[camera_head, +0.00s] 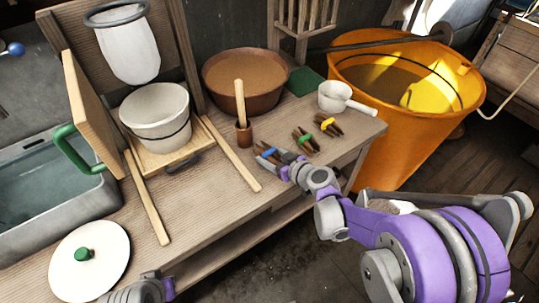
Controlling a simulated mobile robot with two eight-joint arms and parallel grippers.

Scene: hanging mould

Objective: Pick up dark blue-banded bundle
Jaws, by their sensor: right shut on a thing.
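The dark blue-banded bundle (266,151) is a short bunch of brown sticks at the right part of the wooden bench. My right gripper (279,160) reaches in from the right and is shut on it, covering part of it. I cannot tell whether the bundle is clear of the bench top. A green-banded bundle (305,141) and a yellow-banded bundle (328,125) lie just to its right, apart from the gripper. Part of my left arm shows at the bottom edge; its gripper fingers do not show.
A wooden cup (244,133) with a stick stands left of the bundles, before a brown bowl (283,99). A white ladle (340,98) lies behind them. A large orange bucket (398,160) stands right of the bench (220,215). A white lid (100,275) lies front left.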

